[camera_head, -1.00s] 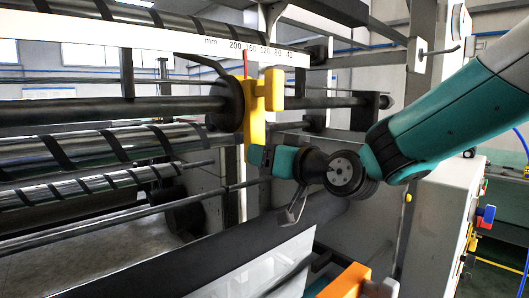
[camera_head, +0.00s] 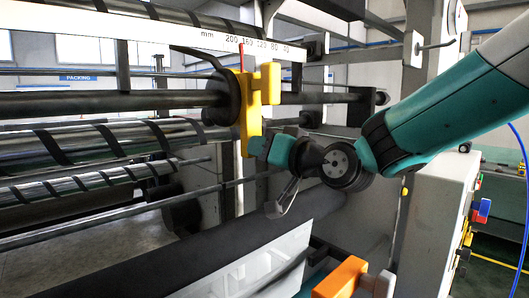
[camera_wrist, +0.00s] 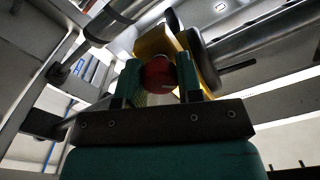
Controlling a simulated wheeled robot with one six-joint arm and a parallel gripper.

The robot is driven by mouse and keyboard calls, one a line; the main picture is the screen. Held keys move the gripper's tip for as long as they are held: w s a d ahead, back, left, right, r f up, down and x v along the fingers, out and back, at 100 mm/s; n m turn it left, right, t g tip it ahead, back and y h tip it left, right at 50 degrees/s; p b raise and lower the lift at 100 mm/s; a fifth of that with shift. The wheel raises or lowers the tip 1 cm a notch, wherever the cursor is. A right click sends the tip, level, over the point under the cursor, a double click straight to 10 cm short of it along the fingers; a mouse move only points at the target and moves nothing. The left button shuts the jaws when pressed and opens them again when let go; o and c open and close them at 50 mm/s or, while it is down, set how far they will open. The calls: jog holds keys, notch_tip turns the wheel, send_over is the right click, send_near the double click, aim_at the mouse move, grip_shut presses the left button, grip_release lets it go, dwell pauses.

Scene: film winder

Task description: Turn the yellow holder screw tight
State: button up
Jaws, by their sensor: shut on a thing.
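The yellow holder (camera_head: 252,104) sits upright on the dark horizontal shaft, against a black round disc (camera_head: 223,97). In the wrist view, the holder (camera_wrist: 157,42) is behind a round red screw knob (camera_wrist: 158,74). My gripper (camera_wrist: 160,80) has one green finger on each side of the red knob and is shut on it. In the head view, my gripper (camera_head: 259,147) reaches the lower part of the holder from the right, and the knob is hidden there.
A white millimetre scale (camera_head: 180,33) runs just above the holder. Striped rollers (camera_head: 100,145) and dark bars lie to the left. A wide dark roller (camera_head: 190,255) with a white sheet and an orange block (camera_head: 341,278) lie below my wrist.

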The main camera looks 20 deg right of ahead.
jog(key=m, duration=0.5)
jog(key=shift+m+b, duration=0.3)
jog(key=shift+b, duration=0.1)
jog(key=m, duration=0.5)
jog(key=m+p, duration=0.2)
jog(key=m, duration=0.3)
jog(key=shift+m, duration=0.4)
jog(key=m+p, duration=0.2)
jog(key=m, duration=0.1)
jog(key=shift+f+m+p, duration=0.1)
jog(key=shift+m+p, duration=0.45)
jog(key=shift+m, duration=0.35)
jog(key=o, duration=0.9)
